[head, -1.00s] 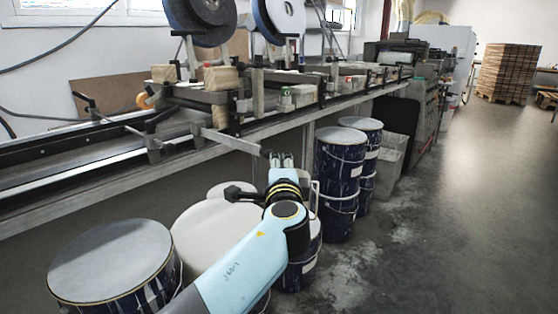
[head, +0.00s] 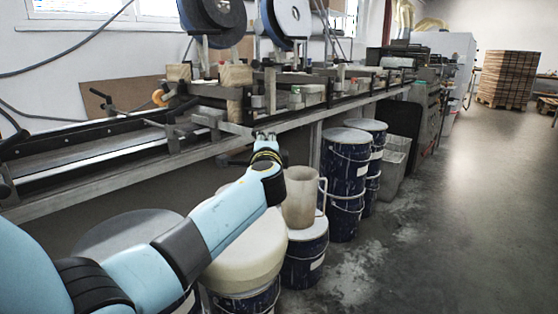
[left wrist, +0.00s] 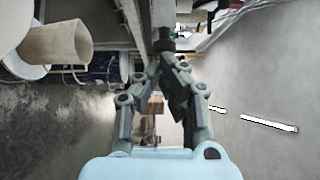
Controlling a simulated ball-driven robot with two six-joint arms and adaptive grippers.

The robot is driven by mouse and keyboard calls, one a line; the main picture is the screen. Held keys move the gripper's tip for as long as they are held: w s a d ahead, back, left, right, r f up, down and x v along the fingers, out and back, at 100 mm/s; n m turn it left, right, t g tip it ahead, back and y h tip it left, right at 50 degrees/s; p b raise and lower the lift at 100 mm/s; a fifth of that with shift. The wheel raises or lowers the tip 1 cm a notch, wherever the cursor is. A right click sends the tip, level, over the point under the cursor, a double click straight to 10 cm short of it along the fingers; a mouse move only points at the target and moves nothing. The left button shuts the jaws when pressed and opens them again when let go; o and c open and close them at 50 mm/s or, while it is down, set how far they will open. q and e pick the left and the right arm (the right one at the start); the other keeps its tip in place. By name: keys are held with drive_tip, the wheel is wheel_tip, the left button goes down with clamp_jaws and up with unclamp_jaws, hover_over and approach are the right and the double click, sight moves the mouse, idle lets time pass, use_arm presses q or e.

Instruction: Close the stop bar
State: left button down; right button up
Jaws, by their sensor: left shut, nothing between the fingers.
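The stop bar appears to be the flat grey bar (head: 228,126) at the near side of the conveyor. It reaches out over the front rail, and its free end is close to my left gripper (head: 264,134). My left gripper is shut and empty, at the front rail just right of that end. I cannot tell whether they touch. In the left wrist view the fingers (left wrist: 165,62) come together below a dark end piece (left wrist: 164,44) and a grey bar (left wrist: 163,14), probably the stop bar. My right gripper is not in view.
The conveyor's front rail (head: 300,120) runs along the workbench. Below it stand paint drums (head: 345,170), a cream lid (head: 240,245) and a beige jug (head: 300,200) on a drum. Wooden blocks (head: 235,75) and reels (head: 288,18) sit above the conveyor.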

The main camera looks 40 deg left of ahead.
sight(239, 133)
use_arm(q)
drive_tip(key=a, duration=0.3)
drive_tip(key=w+a, duration=0.1)
drive_tip(key=a, duration=0.1)
drive_tip(key=shift+f+b, duration=0.25)
drive_tip(key=shift+b, duration=0.1)
drive_tip(key=a+b, duration=0.1)
drive_tip(key=a, duration=0.4)
drive_tip(key=shift+w, duration=0.1)
drive_tip(key=shift+a+r, duration=0.1)
drive_tip(key=shift+a, duration=0.05)
drive_tip(key=shift+r, duration=0.1)
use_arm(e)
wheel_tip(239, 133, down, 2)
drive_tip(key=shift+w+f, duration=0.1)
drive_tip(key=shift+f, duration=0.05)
